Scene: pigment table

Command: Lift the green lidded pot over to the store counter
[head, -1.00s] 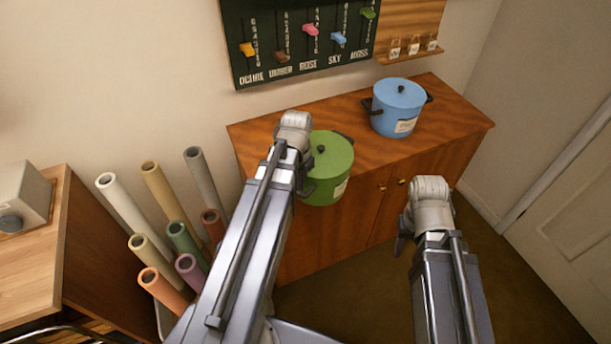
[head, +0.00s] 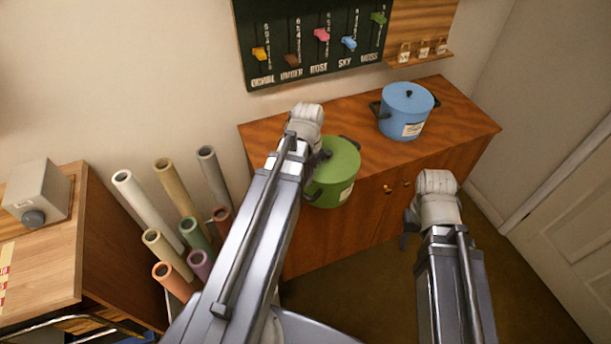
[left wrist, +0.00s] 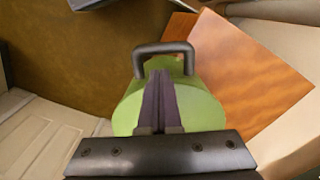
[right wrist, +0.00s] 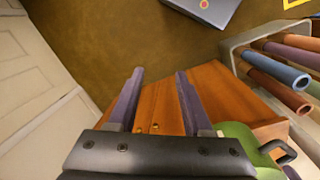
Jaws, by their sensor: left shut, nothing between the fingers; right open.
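The green lidded pot (head: 338,172) is upright at the front edge of the wooden counter (head: 280,130), overlapping that edge in the head view. I cannot tell how its base is supported. My left gripper (head: 308,118) is beside the pot and partly covers its left side. In the left wrist view, its shut fingers (left wrist: 160,78) lie in front of the green pot (left wrist: 200,105), below the bar of a dark handle (left wrist: 163,47); nothing is between them. My right gripper (right wrist: 159,75) is open and empty; the pot (right wrist: 236,137) shows at lower right there.
A blue lidded pot (head: 407,112) stands on the counter toward the right. Several coloured rolls (head: 180,225) stand left of the counter, near a wooden table (head: 60,235) with a grey box (head: 38,190). A slider board (head: 310,45) hangs above. A door (head: 570,190) is at right.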

